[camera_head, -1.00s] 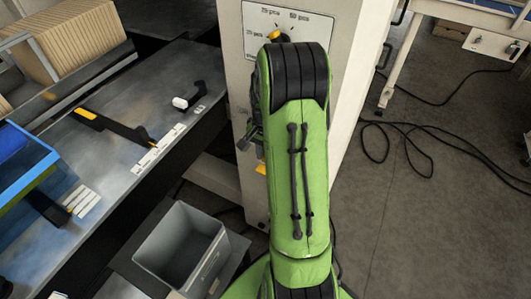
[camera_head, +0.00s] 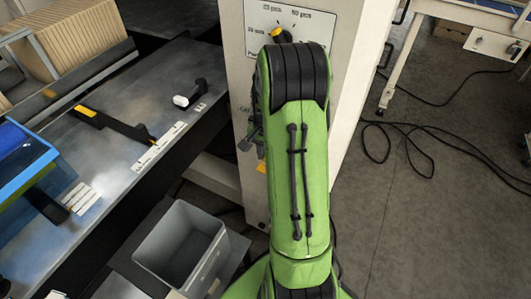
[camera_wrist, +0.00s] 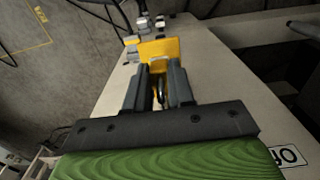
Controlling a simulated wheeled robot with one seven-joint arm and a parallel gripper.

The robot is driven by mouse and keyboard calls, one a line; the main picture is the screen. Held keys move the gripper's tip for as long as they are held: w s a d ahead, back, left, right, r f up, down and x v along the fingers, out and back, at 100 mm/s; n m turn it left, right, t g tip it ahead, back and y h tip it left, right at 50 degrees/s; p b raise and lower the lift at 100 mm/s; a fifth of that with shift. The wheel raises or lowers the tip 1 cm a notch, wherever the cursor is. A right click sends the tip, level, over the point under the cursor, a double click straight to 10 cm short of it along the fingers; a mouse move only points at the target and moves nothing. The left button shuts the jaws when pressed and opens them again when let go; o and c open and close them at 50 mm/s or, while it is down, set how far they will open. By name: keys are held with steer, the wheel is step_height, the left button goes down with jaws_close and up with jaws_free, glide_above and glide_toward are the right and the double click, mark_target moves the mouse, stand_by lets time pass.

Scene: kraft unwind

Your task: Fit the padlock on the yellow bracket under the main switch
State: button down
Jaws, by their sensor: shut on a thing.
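In the wrist view my gripper (camera_wrist: 160,78) has its two dark fingers close together around a small thing. Only a thin dark and yellow part of that thing, the padlock (camera_wrist: 159,96), shows between the fingers. A pale loop shows at the fingertips, against a yellow plate, the bracket (camera_wrist: 160,46), on the pale cabinet face. I cannot tell whether the loop passes through the bracket. In the head view my green arm hides the gripper and padlock. The main switch cannot be made out clearly.
The pale machine cabinet (camera_head: 345,110) carries a dial panel (camera_head: 290,22) with a yellow-marked knob. A grey bin (camera_head: 182,247) stands below left, beside a grey table (camera_head: 120,110) with black tools. A black cable (camera_head: 405,150) lies on the floor at right.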

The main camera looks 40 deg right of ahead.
steer(key=shift+s+d+f, duration=0.2)
steer(key=shift+d+f, duration=0.05)
stand_by(0.3)
steer(key=shift+w+a+f+b, duration=0.1)
steer(key=shift+w+f+b, duration=0.1)
steer(key=shift+f+b, duration=0.55)
stand_by(0.9)
steer(key=c, duration=0.9)
jaws_free()
step_height(320, 180, up, 16)
steer(key=p, duration=0.3)
steer(key=shift+a+p, duration=0.15)
steer(key=shift+p, duration=0.2)
